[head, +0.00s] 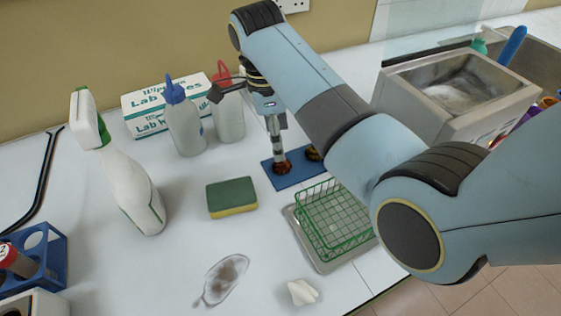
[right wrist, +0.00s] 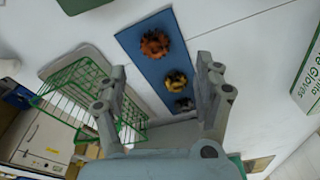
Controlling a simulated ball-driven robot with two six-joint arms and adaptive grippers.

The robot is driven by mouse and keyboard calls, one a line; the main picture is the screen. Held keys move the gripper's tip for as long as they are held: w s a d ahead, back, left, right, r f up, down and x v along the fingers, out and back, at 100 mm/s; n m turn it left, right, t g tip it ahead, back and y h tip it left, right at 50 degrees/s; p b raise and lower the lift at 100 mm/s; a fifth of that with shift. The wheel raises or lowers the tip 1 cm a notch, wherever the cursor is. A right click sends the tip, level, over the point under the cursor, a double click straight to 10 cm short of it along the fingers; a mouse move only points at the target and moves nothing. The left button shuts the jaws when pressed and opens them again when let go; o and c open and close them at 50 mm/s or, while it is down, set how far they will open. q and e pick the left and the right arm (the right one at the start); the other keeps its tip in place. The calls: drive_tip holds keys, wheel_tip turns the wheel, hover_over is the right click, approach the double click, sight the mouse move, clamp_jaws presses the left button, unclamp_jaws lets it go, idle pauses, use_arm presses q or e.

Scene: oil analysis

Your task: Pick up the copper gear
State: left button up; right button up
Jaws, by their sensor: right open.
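The copper gear (right wrist: 155,44) lies flat at one end of a blue mat (right wrist: 136,44) in the right wrist view. A gold-coloured gear (right wrist: 176,80) and a small dark gear (right wrist: 184,104) lie along the same mat. In the head view the copper gear (head: 281,168) is at the mat's near left end. My right gripper (head: 277,148) points down just above it there, partly covering the mat. In the right wrist view my right gripper (right wrist: 162,67) is open and empty, its fingers on either side of the mat. My left gripper is not in view.
A sponge (head: 232,197) lies to the left. Two wash bottles (head: 184,125) and a wipes box (head: 140,116) stand behind. A spray bottle (head: 132,185) is further left.

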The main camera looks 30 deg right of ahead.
sight(282, 165)
drive_tip(key=shift+f, duration=0.45)
drive_tip(key=f, duration=0.3)
drive_tip(key=s+f, duration=0.1)
drive_tip(key=f, duration=0.1)
drive_tip(key=shift+d+p, duration=0.2)
drive_tip(key=shift+p, duration=0.2)
drive_tip(key=shift+f, duration=0.2)
drive_tip(key=c, duration=0.4)
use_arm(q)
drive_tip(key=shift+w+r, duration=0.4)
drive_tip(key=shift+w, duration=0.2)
use_arm(e)
drive_tip(key=c, duration=1)
